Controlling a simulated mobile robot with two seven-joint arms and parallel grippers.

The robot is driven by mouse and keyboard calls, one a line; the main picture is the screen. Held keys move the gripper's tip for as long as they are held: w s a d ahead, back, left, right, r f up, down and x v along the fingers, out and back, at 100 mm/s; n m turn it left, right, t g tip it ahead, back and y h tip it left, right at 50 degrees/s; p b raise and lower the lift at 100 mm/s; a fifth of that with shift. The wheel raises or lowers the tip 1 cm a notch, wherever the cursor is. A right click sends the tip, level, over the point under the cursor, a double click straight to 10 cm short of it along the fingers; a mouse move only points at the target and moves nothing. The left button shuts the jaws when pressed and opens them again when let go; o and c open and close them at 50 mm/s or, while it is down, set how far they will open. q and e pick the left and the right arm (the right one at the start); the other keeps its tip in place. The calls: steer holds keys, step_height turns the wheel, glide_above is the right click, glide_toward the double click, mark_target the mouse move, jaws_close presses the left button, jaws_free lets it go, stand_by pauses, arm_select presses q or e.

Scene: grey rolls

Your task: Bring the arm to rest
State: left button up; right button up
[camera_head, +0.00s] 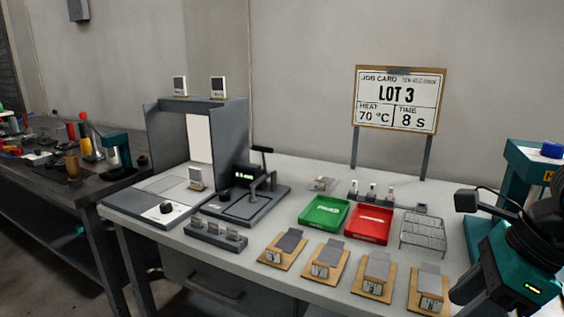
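My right arm (540,235) comes in at the right edge, black with a teal housing. Its end hangs over or in front of the table's right end. My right gripper (465,287) shows only in part as a dark shape at the lower right. Its fingers are not clear, and I cannot tell whether it is open or shut. I see nothing held in it. My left arm and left gripper are out of view.
The light table bears a grey booth (228,130), a lever press (262,185), a green tray (325,215), a red tray (369,224), a wire rack (423,232) and several wooden boards (374,277). A job card (398,99) stands behind. A teal machine (517,175) stands near my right arm.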

steer(key=w+a+r+m+y+p, duration=0.1)
steer(key=a+r+m+y+p, duration=0.1)
steer(key=a+m+y, duration=0.4)
steer(key=a+r+m+y+p, duration=0.2)
steer(key=a+r+y, duration=0.1)
steer(key=a+y, duration=0.55)
steer(key=w+d+f+m+t+h+p, duration=0.25)
steer(key=f+m+t+h, duration=0.4)
steer(key=m, duration=0.65)
steer(key=w+d+f+m+t+h+p, duration=0.1)
steer(key=w+d+f+m+t+h, duration=0.25)
steer(key=m+t, duration=0.75)
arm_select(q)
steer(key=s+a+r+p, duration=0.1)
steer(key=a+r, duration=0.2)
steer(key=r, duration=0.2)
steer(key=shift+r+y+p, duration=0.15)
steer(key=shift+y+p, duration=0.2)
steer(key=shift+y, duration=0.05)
arm_select(e)
steer(key=s+f+m+g+h, duration=0.3)
steer(key=s+f+m+g, duration=0.1)
steer(key=f, duration=0.5)
steer(key=s+a+f+m+g+h, duration=0.1)
steer(key=s+f+m+g+h, duration=0.2)
steer(key=s+f+m+g, duration=0.2)
step_height(320, 180, down, 4)
steer(key=s+m, duration=0.2)
steer(key=m, duration=0.2)
